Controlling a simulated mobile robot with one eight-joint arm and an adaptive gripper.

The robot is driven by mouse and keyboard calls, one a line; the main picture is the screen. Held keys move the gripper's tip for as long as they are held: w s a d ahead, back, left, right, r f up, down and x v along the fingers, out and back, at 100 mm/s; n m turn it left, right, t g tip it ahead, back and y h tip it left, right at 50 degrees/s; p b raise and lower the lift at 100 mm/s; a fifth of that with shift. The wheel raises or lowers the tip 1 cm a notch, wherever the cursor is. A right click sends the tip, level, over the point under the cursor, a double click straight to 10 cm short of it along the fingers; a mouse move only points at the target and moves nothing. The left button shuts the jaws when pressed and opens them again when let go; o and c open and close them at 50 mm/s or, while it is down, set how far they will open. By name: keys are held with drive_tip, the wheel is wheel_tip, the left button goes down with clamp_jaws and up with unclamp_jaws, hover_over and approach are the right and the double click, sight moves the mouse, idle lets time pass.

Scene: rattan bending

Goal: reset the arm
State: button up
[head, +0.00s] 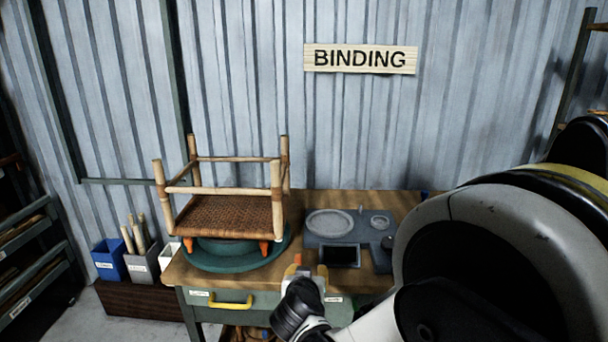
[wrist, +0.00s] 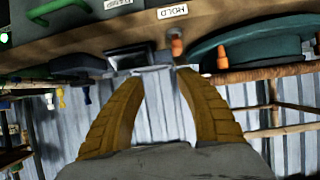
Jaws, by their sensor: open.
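My gripper (head: 306,271) is at the front edge of the workbench in the head view, with its two yellow-brown fingers apart. In the wrist view, which shows the scene upside down, the gripper (wrist: 158,74) is open and nothing sits between the fingers. A small orange piece (wrist: 177,46) shows just beyond the right fingertip, near a "HOLD" label (wrist: 172,12); I cannot tell whether it touches the finger. My pale arm covers the right side of the head view and hides the bench's right end.
An upturned rattan stool frame (head: 226,215) stands on a green round turntable (head: 200,262) with orange clamps. Bins (head: 110,264) stand left. A "BINDING" sign (head: 360,58) hangs behind.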

drive_tip(key=s+d+r+g, duration=0.2)
drive_tip(key=s+d+r, duration=0.2)
drive_tip(key=s+d, duration=0.4)
drive_tip(key=s+d+r+g, duration=0.2)
drive_tip(key=s+d+r, duration=0.2)
drive_tip(key=s+d, duration=0.5)
drive_tip(key=s+d+f+g+y, duration=0.1)
drive_tip(key=s, duration=0.9)
drive_tip(key=shift+d+n+g, duration=0.25)
drive_tip(key=shift+n+g, duration=0.15)
